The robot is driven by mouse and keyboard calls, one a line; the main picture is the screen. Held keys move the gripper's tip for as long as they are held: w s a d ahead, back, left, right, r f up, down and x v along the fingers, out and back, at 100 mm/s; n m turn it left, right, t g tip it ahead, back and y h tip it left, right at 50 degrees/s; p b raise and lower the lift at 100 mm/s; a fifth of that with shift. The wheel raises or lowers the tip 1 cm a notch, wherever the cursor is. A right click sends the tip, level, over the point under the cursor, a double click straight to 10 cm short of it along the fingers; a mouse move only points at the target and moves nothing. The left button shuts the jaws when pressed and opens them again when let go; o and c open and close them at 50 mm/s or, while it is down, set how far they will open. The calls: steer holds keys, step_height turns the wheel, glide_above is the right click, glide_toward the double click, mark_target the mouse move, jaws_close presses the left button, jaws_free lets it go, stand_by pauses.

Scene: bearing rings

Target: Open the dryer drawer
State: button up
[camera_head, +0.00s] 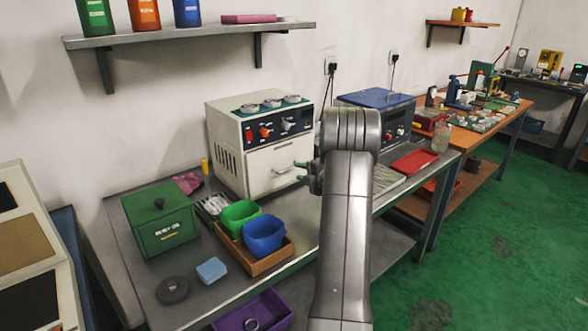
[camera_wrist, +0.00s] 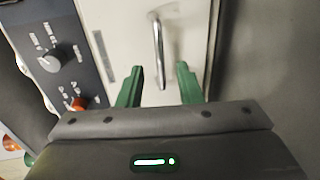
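The dryer (camera_head: 228,140) is a cream box at the back of the bench, with a dark knob panel and rings on its top. Its drawer (camera_head: 262,176) has a pale front that looks shut. In the wrist view the drawer front (camera_wrist: 122,28) fills the top middle, with a slim metal bar handle (camera_wrist: 159,48) on it. My gripper (camera_head: 309,178) is in front of the drawer, at its right side. In the wrist view my gripper (camera_wrist: 161,84) has its green fingers apart and empty.
A blue-topped machine (camera_head: 376,98) stands right of the dryer. A wooden tray (camera_head: 262,262) with green and blue bins lies in front on the bench. A green box (camera_head: 160,222) is at left, a red tray (camera_head: 414,161) at right. A shelf (camera_head: 190,37) hangs above.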

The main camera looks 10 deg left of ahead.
steer(key=shift+x, duration=2.3)
jaws_close()
